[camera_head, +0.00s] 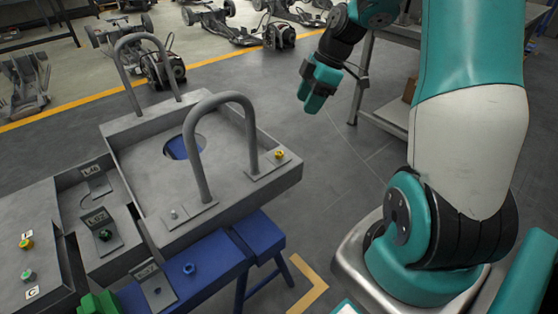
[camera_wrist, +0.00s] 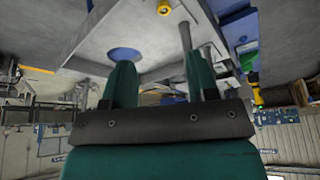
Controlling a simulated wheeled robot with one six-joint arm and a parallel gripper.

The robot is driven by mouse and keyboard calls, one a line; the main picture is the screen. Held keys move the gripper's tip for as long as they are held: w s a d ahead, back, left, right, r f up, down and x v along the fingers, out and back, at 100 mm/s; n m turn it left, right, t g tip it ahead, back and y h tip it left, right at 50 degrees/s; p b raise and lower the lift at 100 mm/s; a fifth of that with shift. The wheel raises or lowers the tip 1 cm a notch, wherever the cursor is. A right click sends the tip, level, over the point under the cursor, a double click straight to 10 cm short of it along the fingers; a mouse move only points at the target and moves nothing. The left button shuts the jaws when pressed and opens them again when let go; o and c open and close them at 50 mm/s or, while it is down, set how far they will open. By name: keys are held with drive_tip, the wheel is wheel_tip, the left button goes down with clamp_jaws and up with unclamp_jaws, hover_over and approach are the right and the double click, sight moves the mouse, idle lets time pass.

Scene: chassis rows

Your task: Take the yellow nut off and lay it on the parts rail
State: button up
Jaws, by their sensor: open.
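A yellow nut (camera_head: 279,154) sits on the foot plate of the near grey tube handle, at the right edge of the grey chassis box (camera_head: 285,178). A yellow nut also shows at the top of the wrist view (camera_wrist: 164,8). My gripper (camera_head: 314,104) hangs in the air beyond and to the right of the box, apart from the nut. In the wrist view its two green fingers (camera_wrist: 161,75) stand apart with nothing between them. A second, orange-yellow nut (camera_head: 26,243) sits on a grey panel at far left. I cannot tell which surface is the parts rail.
Two tube handles (camera_head: 232,103) rise from the box. A blue beam (camera_head: 215,262) with a blue nut (camera_head: 189,268) runs along the front. Labelled brackets (camera_head: 103,232) stand at left. Open floor (camera_head: 350,190) lies right of the box; a grey table stands behind my gripper.

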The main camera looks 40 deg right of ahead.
drive_tip(key=b, duration=0.1)
approach(280, 153)
drive_tip(key=x, duration=0.2)
drive_tip(key=shift+w+d+f, duration=0.1)
drive_tip(key=shift+w+f, duration=0.05)
drive_tip(key=shift+f, duration=0.3)
drive_tip(key=shift+a+b+x, duration=0.15)
drive_tip(key=shift+b+x, duration=0.05)
drive_tip(key=shift+x, duration=1.15)
drive_tip(key=shift+a+b+x, duration=0.15)
drive_tip(key=shift+x, duration=1.25)
drive_tip(key=shift+r, duration=0.1)
drive_tip(key=shift+c, duration=0.4)
clamp_jaws()
